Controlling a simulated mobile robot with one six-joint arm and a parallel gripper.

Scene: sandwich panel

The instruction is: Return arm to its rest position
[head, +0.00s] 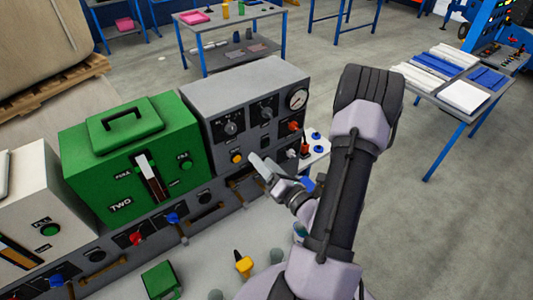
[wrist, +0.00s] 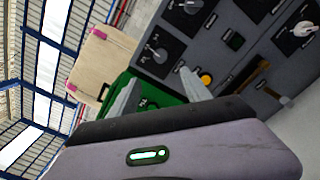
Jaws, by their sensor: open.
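My arm rises from the bottom of the head view, bends at the top and hangs down to my gripper (head: 262,168). The gripper is in front of the grey control panel (head: 250,92), near its yellow button. In the wrist view my gripper (wrist: 163,92) shows two grey fingers spread apart with nothing between them. The grey panel (wrist: 222,40) with its knobs fills the upper right there. A green box (wrist: 172,100) lies behind the fingers. In the head view I cannot tell whether the fingertips touch the panel.
The green unit marked TWO (head: 130,160) and a white unit (head: 40,205) stand left of the panel. A yellow-handled part (head: 243,264) and a small green block (head: 160,280) are on the bench front. A table with blue and white sheets (head: 455,80) stands right, with open floor around.

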